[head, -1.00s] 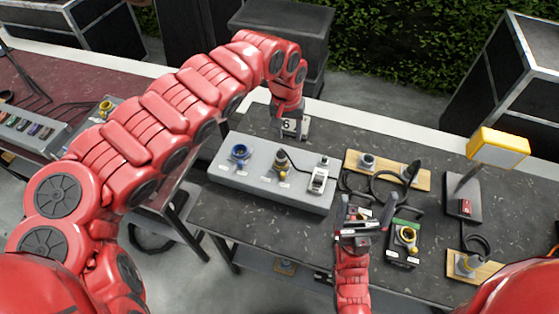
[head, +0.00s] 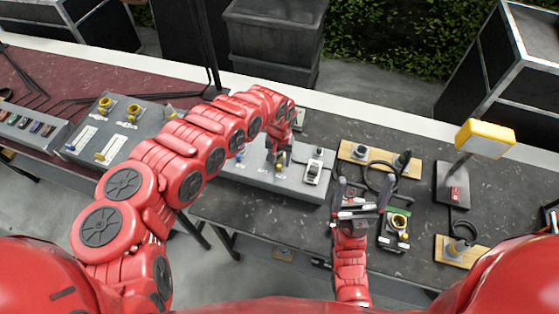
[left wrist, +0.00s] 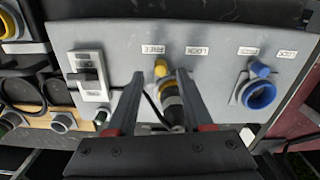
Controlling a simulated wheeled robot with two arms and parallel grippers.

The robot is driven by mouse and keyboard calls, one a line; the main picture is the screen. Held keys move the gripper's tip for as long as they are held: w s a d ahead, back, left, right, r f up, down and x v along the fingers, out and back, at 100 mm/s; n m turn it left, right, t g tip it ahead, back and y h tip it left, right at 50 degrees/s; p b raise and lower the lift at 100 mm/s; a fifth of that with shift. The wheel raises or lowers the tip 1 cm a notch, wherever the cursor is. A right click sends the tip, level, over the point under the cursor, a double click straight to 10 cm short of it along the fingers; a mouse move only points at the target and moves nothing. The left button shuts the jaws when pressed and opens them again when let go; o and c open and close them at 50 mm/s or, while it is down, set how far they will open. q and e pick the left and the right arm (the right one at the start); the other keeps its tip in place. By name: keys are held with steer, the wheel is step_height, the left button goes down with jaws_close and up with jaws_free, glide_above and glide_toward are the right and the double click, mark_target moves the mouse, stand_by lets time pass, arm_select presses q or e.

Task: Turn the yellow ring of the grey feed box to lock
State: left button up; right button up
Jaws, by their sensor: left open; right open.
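The grey feed box (head: 235,173) lies on the dark table, partly hidden by my left arm. In the left wrist view its panel (left wrist: 125,45) shows a white switch, a blue socket and FREE and LOCK labels. The yellow ring (left wrist: 170,90) sits around a dark plug with a cable. Its yellow tab (left wrist: 161,68) is beside the FREE label. My left gripper (head: 277,158) is open over the ring, one finger on each side; I cannot tell whether they touch it.
A blue socket (left wrist: 260,94) is beside the ring and a white switch (left wrist: 88,76) on the other side. A wooden board with connectors (head: 380,158) and black cable lie right of the box. A yellow lamp (head: 485,138) stands further right. Another grey panel (head: 120,130) is at left.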

mark_target(279, 166)
arm_select(q)
steer(key=shift+f, duration=1.2)
jaws_close()
